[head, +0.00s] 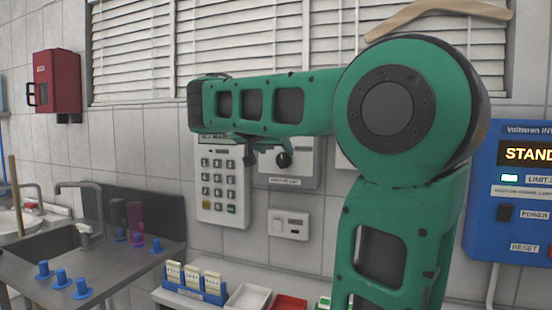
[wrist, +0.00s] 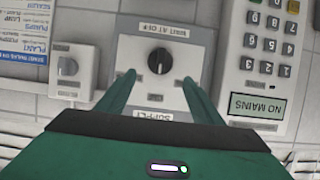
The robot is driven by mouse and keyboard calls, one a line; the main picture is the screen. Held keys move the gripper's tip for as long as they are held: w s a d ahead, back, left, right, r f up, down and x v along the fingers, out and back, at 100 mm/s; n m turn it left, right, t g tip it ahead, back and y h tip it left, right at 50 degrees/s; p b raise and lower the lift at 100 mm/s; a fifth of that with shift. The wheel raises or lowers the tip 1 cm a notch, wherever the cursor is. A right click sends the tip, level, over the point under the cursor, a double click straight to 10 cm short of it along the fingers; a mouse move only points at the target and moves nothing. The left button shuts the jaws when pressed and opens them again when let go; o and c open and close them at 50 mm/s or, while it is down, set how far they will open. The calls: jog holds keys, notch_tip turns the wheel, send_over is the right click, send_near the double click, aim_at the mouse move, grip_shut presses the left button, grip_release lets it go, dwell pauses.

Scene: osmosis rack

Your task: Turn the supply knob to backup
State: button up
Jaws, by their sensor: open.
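The supply knob is black and round, on a grey panel. In the wrist view the knob (wrist: 160,60) sits in the middle of the panel (wrist: 135,48), which shows upside down with a SUPPLY label. In the head view the knob (head: 284,159) shows just below my green forearm, and the panel's upper part is hidden. My gripper (wrist: 159,77) is open and empty. Its two green fingers point at the panel on either side of the knob, apart from it.
A keypad unit (head: 222,187) is beside the panel; its display (wrist: 257,106) reads NO MAINS. A small switch box (head: 289,224) is below. A blue inverter box (head: 508,218) is at right, a sink (head: 50,239) at left. Trays (head: 247,298) stand on the counter.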

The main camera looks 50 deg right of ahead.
aim_at(281, 155)
jog(key=x, duration=0.6)
jog(key=c, duration=1)
jog(key=shift+a, duration=0.15)
jog(key=shift+c, duration=0.2)
jog(key=shift+s, duration=0.1)
jog(key=shift+c, duration=0.2)
